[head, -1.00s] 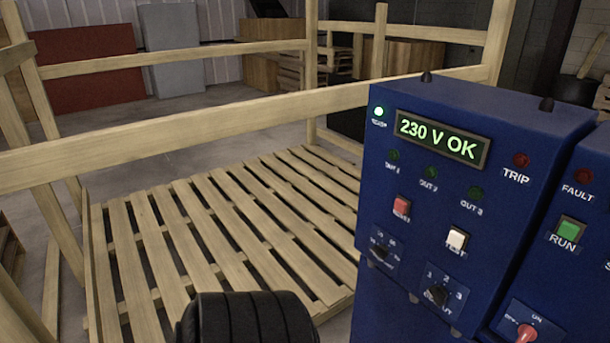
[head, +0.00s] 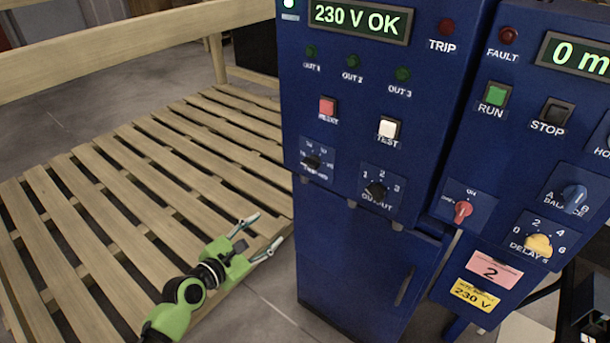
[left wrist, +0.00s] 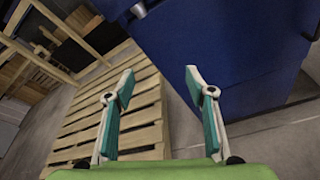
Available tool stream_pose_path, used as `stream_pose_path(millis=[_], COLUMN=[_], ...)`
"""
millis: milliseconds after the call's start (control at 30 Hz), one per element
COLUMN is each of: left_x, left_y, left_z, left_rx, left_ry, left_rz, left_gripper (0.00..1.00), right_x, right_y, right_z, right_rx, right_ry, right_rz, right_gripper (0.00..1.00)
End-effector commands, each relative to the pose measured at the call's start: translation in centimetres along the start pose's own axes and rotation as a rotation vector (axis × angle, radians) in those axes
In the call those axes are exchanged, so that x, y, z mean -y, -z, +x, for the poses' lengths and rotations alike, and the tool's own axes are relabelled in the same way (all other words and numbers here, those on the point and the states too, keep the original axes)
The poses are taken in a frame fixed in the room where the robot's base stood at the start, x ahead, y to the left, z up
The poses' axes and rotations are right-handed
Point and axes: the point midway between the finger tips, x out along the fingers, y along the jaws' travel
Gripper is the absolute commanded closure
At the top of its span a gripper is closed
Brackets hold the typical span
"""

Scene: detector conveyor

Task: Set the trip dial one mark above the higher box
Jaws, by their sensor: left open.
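A small black dial (head: 311,161) with a few marks above it sits low on the left blue cabinet (head: 425,120); its label is too small to read surely. A black OUTPUT dial (head: 376,192) marked 1 to 3 is to its right. I cannot tell which of them is the trip dial. The TRIP lamp (head: 446,27) above is dark red. No box to compare is clearly in view. My left gripper (head: 263,233) is open and empty, lower left of the dials and apart from the cabinet. In the left wrist view its fingers (left wrist: 158,85) are spread before the blue cabinet.
The left display (head: 360,20) reads 230 V OK. A slatted wooden pallet (head: 150,180) with a rail lies left.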

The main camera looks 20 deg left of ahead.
Motion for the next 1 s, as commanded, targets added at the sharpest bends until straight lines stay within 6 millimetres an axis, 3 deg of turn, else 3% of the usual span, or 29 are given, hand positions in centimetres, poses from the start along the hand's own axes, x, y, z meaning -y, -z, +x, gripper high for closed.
stream_pose_path(millis=[33, 100, 200, 300, 433, 567, 1000], left_x=[-1.1, -2.2, -3.2, -3.5, -3.8, -3.9, -4.0], left_y=[-3.1, -6.9, -10.8, -12.8, -13.8, -14.5, -16.8], left_z=[-0.4, -1.3, -2.5, -3.2, -2.8, -0.9, 7.5], left_rx=[0.074, 0.155, 0.237, 0.278, 0.293, 0.294, 0.291], left_ry=[-0.008, -0.002, 0.020, 0.039, 0.046, 0.046, 0.044], left_rz=[-0.104, -0.239, -0.371, -0.443, -0.472, -0.471, -0.467], left_gripper=[0.50, 0.50, 0.50, 0.50, 0.50, 0.50, 0.50], right_x=[-0.2, -0.3, -0.4, -0.4, -0.4, -0.4, 0.1], right_y=[-0.2, -0.3, -0.3, -0.3, -0.1, 0.1, 0.6], right_z=[0.9, 1.3, 1.6, 1.7, 1.5, 1.1, 0.6], right_rx=[0.002, 0.003, 0.002, 0.002, 0.000, -0.004, -0.010], right_ry=[-0.002, -0.004, -0.005, -0.005, -0.005, -0.005, 0.001], right_rz=[0.001, 0.001, 0.001, 0.001, 0.001, 0.001, 0.000], right_gripper=[0.60, 0.60, 0.60, 0.60, 0.60, 0.60, 0.60])
